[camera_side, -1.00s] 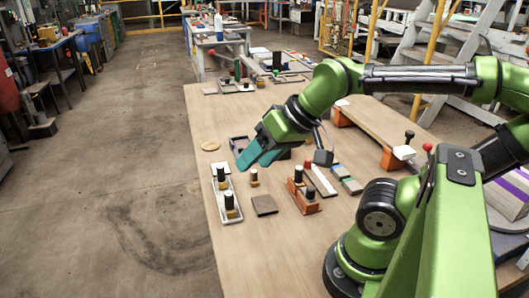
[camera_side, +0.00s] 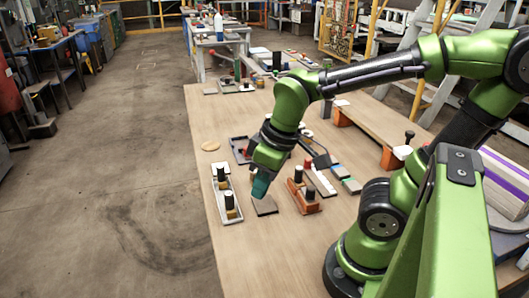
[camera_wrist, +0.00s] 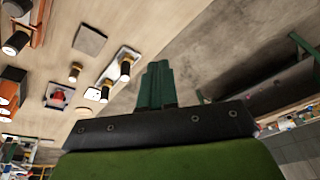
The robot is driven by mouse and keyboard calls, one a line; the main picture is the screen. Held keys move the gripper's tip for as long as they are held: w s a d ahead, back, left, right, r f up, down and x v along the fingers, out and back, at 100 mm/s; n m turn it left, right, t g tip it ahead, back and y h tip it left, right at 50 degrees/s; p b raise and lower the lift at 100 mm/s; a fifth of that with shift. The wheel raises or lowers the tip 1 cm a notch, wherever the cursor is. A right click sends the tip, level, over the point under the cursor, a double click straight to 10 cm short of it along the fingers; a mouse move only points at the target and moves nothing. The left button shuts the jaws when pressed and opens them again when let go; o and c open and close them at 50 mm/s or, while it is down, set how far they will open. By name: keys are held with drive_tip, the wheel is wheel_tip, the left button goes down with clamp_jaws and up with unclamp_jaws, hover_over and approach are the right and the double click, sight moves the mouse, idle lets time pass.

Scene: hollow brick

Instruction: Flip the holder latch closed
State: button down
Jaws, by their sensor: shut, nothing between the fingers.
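No part can be told for certain as the holder latch. A pale plate with two black-topped posts (camera_side: 237,214) lies near the table's left edge; it also shows in the wrist view (camera_wrist: 108,82). An orange holder with black-topped posts (camera_side: 313,208) stands to the right, and is partly in the wrist view (camera_wrist: 37,32). In the wrist view my shut fingers (camera_wrist: 158,85) sit beside the pale plate.
A dark tray (camera_side: 236,143) sits beyond my gripper; in the wrist view a red piece shows in it. A round wooden disc (camera_side: 211,146) lies at the left edge. Coloured blocks (camera_side: 340,171) lie right of the orange holder. The near tabletop (camera_side: 260,255) is clear.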

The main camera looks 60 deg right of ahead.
sight(308, 189)
drive_tip(key=s+f+n+g+h, duration=0.1)
drive_tip(key=f+n+g+h, duration=0.2)
drive_tip(key=n, duration=0.4)
drive_tip(key=s+d+f+n+g+h, duration=0.1)
drive_tip(key=s+f+n+g+h, duration=0.1)
drive_tip(key=n, duration=0.5)
drive_tip(key=s+d+f+n+g+h, duration=0.1)
drive_tip(key=s+f+n+g+h, duration=0.1)
drive_tip(key=f+n+g+h, duration=0.2)
wheel_tip(308, 189, down, 3)
drive_tip(key=shift+s+f+n+h, duration=0.1)
drive_tip(key=shift+s+n+h, duration=0.05)
drive_tip(key=shift+n+h, duration=1.15)
drive_tip(key=n+h, duration=0.1)
drive_tip(key=n, duration=0.1)
drive_tip(key=f+n+h, duration=0.1)
drive_tip(key=n+h, duration=0.1)
drive_tip(key=shift+s+d+f+n, duration=0.1)
drive_tip(key=shift+d+f+n, duration=0.1)
drive_tip(key=shift+n, duration=0.2)
drive_tip(key=n+t+h, duration=0.1)
drive_tip(key=n, duration=0.1)
drive_tip(key=f+n+h, duration=0.1)
drive_tip(key=n, duration=0.1)
drive_tip(key=n+t+h, duration=0.1)
drive_tip(key=n+h, duration=0.1)
drive_tip(key=n, duration=0.1)
drive_tip(key=shift+d+f+t, duration=0.15)
drive_tip(key=shift+f+t, duration=0.15)
drive_tip(key=shift+f, duration=0.05)
